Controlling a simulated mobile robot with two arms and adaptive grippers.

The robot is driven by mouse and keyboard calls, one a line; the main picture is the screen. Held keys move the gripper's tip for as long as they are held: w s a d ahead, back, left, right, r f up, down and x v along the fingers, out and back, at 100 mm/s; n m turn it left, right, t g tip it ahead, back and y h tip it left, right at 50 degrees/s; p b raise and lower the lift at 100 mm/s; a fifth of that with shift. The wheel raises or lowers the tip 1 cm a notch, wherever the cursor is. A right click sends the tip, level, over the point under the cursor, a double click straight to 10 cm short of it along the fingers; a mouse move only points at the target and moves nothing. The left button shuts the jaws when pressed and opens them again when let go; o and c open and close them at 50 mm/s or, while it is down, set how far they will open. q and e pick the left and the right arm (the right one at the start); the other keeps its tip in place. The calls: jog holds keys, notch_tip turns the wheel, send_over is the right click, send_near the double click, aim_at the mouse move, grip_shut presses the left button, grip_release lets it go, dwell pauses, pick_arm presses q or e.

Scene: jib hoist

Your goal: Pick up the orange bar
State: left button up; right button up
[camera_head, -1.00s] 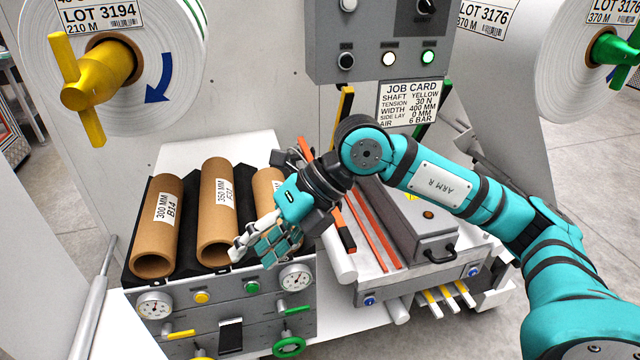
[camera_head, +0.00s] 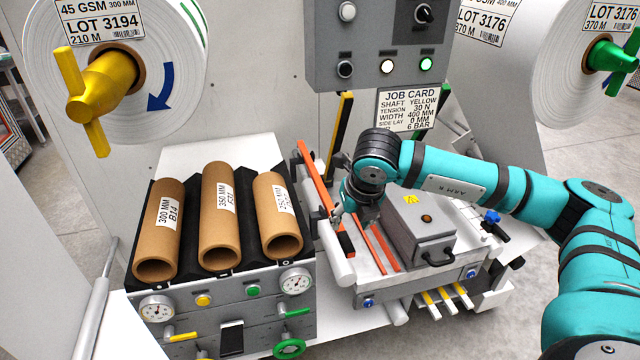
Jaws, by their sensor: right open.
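A long orange bar (camera_head: 316,177) with a dark lower end lies aslant on the grey machine, just right of the cardboard tubes, in the head view. My right gripper (camera_head: 338,213) is at the lower part of this bar, fingers pointing down and left. It is open, and I cannot tell whether it touches the bar. The gripper and wrist hide a stretch beside the bar. Thinner orange strips (camera_head: 384,247) lie on the machine bed to its right. My left gripper is not in view.
Several cardboard tubes, one of them the middle tube (camera_head: 218,215), lie in a black rack at left. A grey box with a handle (camera_head: 420,230) stands right of the strips. A control panel (camera_head: 380,45) and job card (camera_head: 407,110) are above. White rolls (camera_head: 190,60) flank the machine.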

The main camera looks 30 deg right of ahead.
aim_at(343, 234)
jog(key=p+x, duration=0.1)
jog(key=x, duration=0.1)
jog(key=p+x, duration=0.1)
jog(key=x, duration=0.2)
jog(key=shift+a+f, duration=0.25)
jog(key=shift+f, duration=0.05)
jog(key=shift+w+f, duration=0.15)
jog(key=shift+f, duration=0.15)
jog(key=shift+c, duration=0.4)
grip_shut()
